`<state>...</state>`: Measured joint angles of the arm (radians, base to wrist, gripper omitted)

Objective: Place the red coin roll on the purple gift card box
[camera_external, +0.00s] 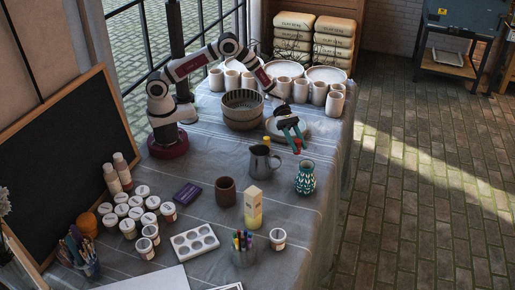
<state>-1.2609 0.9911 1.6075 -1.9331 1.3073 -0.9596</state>
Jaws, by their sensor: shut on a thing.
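The purple gift card box (187,194) lies flat on the cloth-covered table, left of the middle, with nothing on it. My gripper (296,143) is at the right side of the table, above and behind the patterned teal vase. It is shut on the small red coin roll (298,142), which shows only partly between the fingers. The gripper is well apart from the box, to its right and farther back. I cannot tell how high the roll is above the cloth.
A grey pitcher (262,162) and teal vase (305,177) stand near the gripper. A brown cup (225,191) and pale yellow carton (253,207) stand right of the box. Several white-lidded jars (136,214) crowd its left. A ribbed bowl (242,110) stands behind.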

